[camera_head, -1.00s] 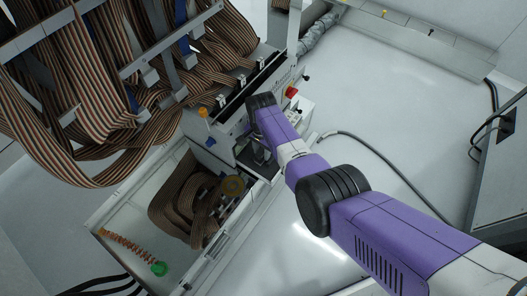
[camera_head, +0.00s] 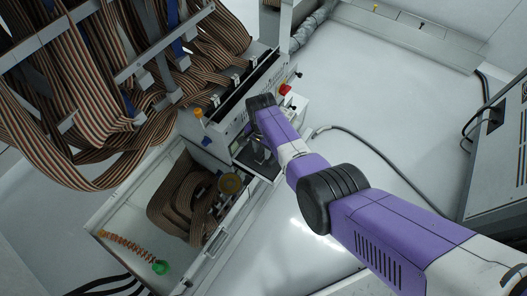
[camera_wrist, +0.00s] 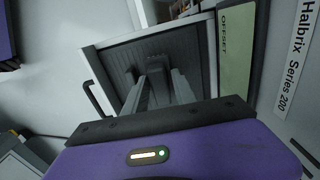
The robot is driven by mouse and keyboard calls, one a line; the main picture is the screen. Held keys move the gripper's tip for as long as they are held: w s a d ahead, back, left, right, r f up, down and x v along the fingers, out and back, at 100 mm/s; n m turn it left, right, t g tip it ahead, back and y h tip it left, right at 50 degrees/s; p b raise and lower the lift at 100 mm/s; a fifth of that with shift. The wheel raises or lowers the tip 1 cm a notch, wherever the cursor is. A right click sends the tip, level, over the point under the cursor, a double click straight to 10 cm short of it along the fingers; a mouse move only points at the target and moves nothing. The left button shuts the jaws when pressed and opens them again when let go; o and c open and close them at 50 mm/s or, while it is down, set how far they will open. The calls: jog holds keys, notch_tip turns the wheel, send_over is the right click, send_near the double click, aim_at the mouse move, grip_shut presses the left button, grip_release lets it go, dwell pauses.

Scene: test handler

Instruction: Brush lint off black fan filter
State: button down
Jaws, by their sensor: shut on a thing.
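My gripper (camera_wrist: 156,88) is in the middle of the wrist view, its two grey fingers closed on a small dark grey piece (camera_wrist: 156,64). I take this piece for the brush, but its shape is unclear. Just beyond it is a dark grey, finely ribbed panel (camera_wrist: 194,62) in a pale frame, likely the fan filter. I cannot tell whether the held piece touches the panel, and I cannot make out lint. In the head view my gripper (camera_head: 259,150) is small and partly hidden by my wrist, beside the cabinet front.
A black handle (camera_wrist: 95,100) is left of the panel; a green OFFSET label (camera_wrist: 236,45) is right. In the head view, striped ribbon cables (camera_head: 70,90) hang upper left above an open tray (camera_head: 125,220) holding coiled cable. A cabinet (camera_head: 500,150) stands right; the floor between is mostly clear.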

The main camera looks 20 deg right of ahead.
jog(key=shift+w+a+b, duration=0.6)
jog(key=shift+a, duration=0.05)
jog(key=shift+s+d+r+p, duration=0.2)
jog(key=shift+s+d+p, duration=0.25)
jog(key=shift+p, duration=0.45)
jog(key=shift+s+d+f+p, duration=0.2)
jog(key=shift+s+d+p, duration=0.25)
jog(key=shift+s+p, duration=0.15)
jog(key=shift+w+a+f+b, duration=0.35)
jog(key=shift+w+b, duration=0.15)
jog(key=shift+b, duration=0.45)
jog(key=shift+w+a+r+b, duration=0.1)
jog(key=shift+w+a+b, duration=0.15)
jog(key=shift+b, duration=0.1)
jog(key=shift+w+a, duration=0.2)
jog(key=shift+a, duration=0.05)
jog(key=shift+r, duration=0.1)
